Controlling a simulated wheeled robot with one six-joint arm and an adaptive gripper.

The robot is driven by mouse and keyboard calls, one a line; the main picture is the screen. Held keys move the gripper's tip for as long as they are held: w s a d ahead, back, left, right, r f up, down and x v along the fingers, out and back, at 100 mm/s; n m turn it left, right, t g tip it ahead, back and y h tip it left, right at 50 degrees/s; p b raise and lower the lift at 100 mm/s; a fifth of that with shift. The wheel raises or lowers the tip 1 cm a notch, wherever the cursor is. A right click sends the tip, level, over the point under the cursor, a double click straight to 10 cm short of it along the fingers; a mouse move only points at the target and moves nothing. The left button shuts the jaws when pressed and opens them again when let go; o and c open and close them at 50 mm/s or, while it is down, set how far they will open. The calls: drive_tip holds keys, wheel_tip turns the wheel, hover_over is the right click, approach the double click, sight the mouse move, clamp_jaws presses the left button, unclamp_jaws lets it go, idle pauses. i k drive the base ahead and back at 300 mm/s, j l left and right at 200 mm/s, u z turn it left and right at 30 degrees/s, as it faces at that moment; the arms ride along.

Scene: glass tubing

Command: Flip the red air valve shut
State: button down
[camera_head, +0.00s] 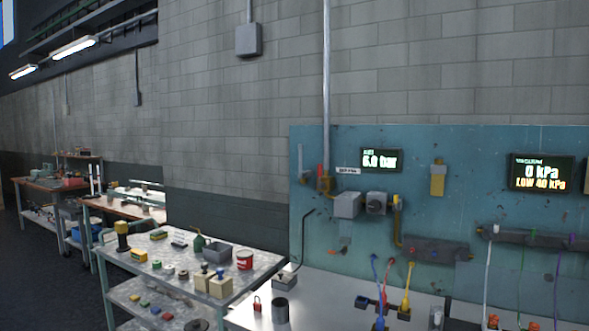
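The red air valve handle (321,171) shows small on the left part of the blue-green wall panel (455,145). It appears to stand upright, beside the vertical grey pipe that runs down the wall. A yellowish fitting (326,184) sits just below it. A small white label (348,170) is to its right; its text is too small to read. A lit display (381,161) further right reads 6.0 bar. My gripper is not in view.
Grey boxes (347,205) are mounted below and right of the valve. A second display (541,173) reads 0 kPa, LOW 40 kPa. A bench (322,292) with tools and coloured leads runs below the panel. A cluttered cart (190,256) stands left. Dark floor shows far left.

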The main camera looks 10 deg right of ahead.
sight(321, 185)
drive_tip(key=i+j, duration=0.75)
drive_tip(key=i+l+z, duration=0.05)
drive_tip(key=i, duration=0.05)
